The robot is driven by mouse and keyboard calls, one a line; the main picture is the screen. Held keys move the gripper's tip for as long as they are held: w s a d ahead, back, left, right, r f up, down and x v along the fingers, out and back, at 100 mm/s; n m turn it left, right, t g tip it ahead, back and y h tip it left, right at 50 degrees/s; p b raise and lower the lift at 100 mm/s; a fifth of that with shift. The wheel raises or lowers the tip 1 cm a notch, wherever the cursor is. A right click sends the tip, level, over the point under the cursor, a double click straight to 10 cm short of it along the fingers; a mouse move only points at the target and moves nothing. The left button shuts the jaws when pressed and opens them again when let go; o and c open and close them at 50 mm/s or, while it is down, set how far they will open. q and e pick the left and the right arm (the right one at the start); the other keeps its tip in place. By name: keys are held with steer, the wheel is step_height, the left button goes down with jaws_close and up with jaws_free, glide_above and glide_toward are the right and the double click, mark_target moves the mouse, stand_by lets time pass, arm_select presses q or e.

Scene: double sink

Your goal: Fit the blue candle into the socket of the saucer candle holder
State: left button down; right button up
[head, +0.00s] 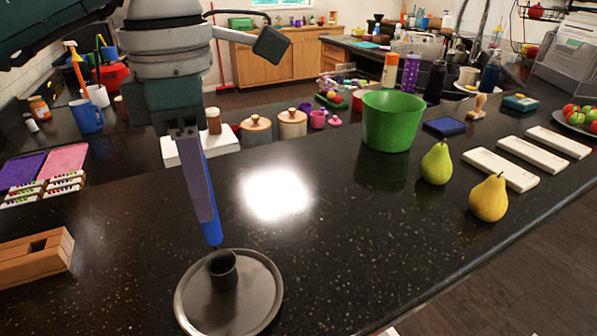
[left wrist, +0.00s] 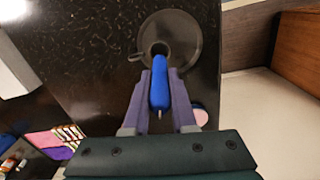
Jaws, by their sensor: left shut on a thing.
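The blue candle (head: 211,233) points downward, its lower end showing below the fingers of my left gripper (head: 204,208). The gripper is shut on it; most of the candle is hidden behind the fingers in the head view. The dark saucer candle holder (head: 255,303) lies on the counter below, with its upright cup-like socket (head: 223,272). The candle's lower end appears just above and slightly left of the socket, apart from it. In the left wrist view, the candle (left wrist: 160,88) lies between both fingers, wick toward the camera, its far end near the socket opening (left wrist: 159,48). My right gripper is out of view.
A wooden block (head: 35,258) lies to the left of the holder. A green bucket (head: 390,122), two pears (head: 489,198) and several white slabs (head: 500,168) stand to the right. A white box (head: 190,150) and lidded canisters (head: 256,131) are behind. The counter right of the holder is clear.

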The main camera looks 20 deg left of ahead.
mark_target(215, 238)
arm_select(q)
step_height(215, 238, down, 7)
steer(key=shift+r+p, duration=0.1)
steer(key=shift+p, duration=0.35)
steer(key=shift+f, duration=0.25)
steer(key=shift+f, duration=0.2)
steer(key=c, duration=0.7)
jaws_free()
steer(key=shift+r, duration=0.1)
